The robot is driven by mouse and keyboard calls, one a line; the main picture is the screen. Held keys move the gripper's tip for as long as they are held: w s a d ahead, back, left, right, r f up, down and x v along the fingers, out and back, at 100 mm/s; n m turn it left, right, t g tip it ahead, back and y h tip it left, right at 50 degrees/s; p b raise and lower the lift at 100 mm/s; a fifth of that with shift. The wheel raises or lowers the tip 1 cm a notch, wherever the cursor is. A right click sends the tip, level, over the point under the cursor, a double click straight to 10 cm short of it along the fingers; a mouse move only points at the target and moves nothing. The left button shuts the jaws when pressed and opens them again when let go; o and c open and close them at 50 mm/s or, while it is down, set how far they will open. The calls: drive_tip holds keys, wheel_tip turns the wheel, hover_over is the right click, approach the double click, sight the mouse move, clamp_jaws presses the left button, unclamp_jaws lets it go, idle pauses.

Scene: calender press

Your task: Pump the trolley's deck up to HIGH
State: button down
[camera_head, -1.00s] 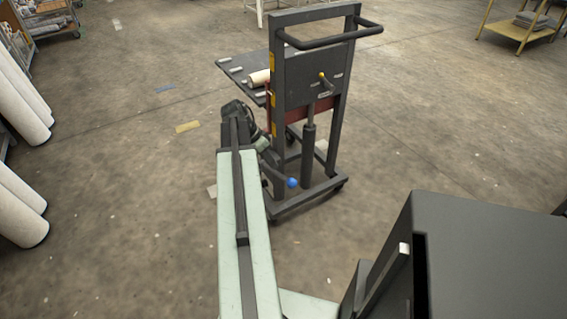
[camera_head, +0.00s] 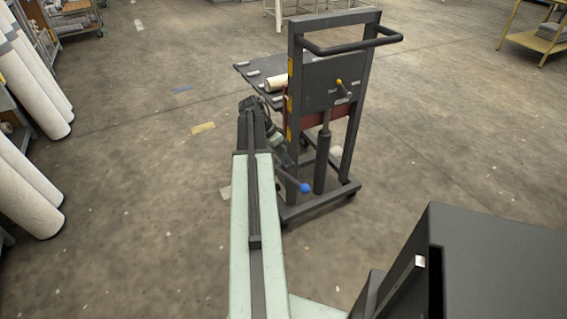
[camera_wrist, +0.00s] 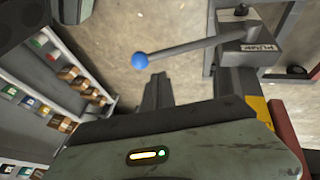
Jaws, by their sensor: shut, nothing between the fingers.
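The trolley (camera_head: 365,95) stands upright ahead, with a dark upright frame and push bar. Its dark deck (camera_head: 250,70) sticks out behind the frame and bears a pale roll (camera_head: 276,84). The pump lever ends in a blue ball (camera_head: 305,187), low beside the trolley's base. In the wrist view the blue ball (camera_wrist: 139,60) and lever arm (camera_wrist: 185,47) run to a block labelled PUMP (camera_wrist: 258,47). My gripper (camera_wrist: 157,82) is shut and empty, beside the ball and apart from it in the picture. My arm hides part of the trolley's left side in the head view.
Yellow marks (camera_head: 290,66) run along the trolley's left post. A small yellow-knobbed handle (camera_head: 339,82) sits on its panel. Large pale rolls (camera_head: 28,195) stand at the left, and a yellow table (camera_head: 535,40) at the back right. Floor around the trolley is open.

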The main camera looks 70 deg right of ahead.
drive_tip(key=s+a+f+b, duration=0.1)
drive_tip(key=s+f+b, duration=0.3)
drive_tip(key=s+f, duration=0.1)
drive_tip(key=shift+a+f, duration=0.15)
drive_tip(key=shift+f, duration=0.35)
